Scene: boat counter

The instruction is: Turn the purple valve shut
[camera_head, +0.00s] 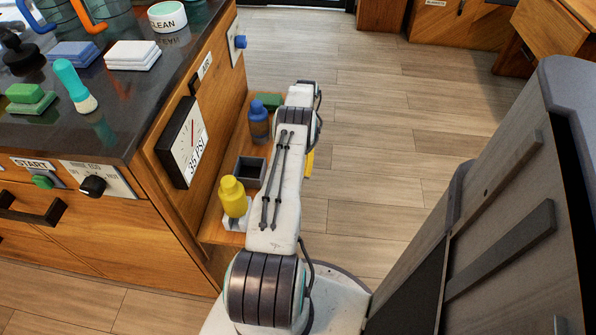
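No clearly purple valve shows in the head view. A small blue knob (240,42) sticks out of a pale plate on the counter's end side, near the top. My white arm reaches forward from the bottom, right of the counter's end. The fingers of my gripper do not show; the far part of the arm hides them, so I cannot see whether they hold anything.
A gauge reading 35 PSI (184,143) hangs on the counter side, with an AIR label above. A low wooden shelf beside my arm holds a yellow bottle (232,196), a blue bottle (258,122) and a dark box (249,171).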

